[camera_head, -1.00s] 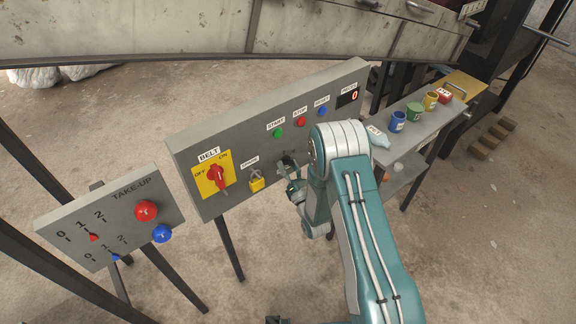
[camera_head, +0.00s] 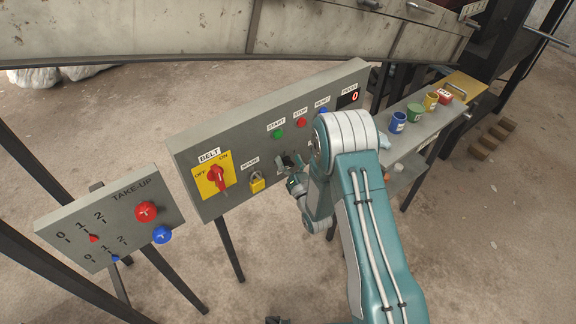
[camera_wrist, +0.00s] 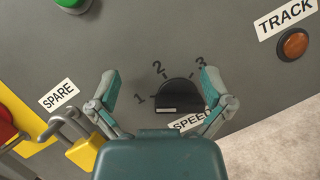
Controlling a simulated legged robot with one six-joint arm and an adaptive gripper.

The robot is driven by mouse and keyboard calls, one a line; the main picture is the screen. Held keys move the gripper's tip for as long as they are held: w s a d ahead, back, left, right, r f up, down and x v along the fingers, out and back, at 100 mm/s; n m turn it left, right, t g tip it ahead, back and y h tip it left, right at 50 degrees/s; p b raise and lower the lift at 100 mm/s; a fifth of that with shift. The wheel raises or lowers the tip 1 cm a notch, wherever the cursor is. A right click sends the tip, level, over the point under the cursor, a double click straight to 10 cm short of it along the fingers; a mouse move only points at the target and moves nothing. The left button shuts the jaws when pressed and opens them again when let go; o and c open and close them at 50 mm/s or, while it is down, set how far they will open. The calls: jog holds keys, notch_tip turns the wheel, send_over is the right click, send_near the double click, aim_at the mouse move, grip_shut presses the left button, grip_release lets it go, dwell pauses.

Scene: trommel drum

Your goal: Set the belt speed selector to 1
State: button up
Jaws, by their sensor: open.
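The belt speed selector (camera_wrist: 180,97) is a black rounded knob on the grey panel, with the marks 1, 2 and 3 around its upper side and a partly covered SPEED label below. I cannot tell clearly which number it points to. My gripper (camera_wrist: 160,90) is open and empty, one finger left of the knob near the 1 and the other close by its right side near the 3. In the head view my gripper (camera_head: 289,170) is in front of the panel's lower middle, and my arm hides the selector's surroundings.
The padlocked SPARE hasp (camera_head: 257,182) is left of my gripper. The red BELT switch (camera_head: 217,178) is farther left. An orange TRACK button (camera_wrist: 295,43) is at upper right and a green button (camera_wrist: 71,2) at upper left. The take-up box (camera_head: 110,222) stands apart at left.

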aim_at(284, 137)
notch_tip(284, 137, up, 6)
jog(key=shift+r, duration=0.1)
jog(key=shift+s, duration=0.1)
dwell(0.6)
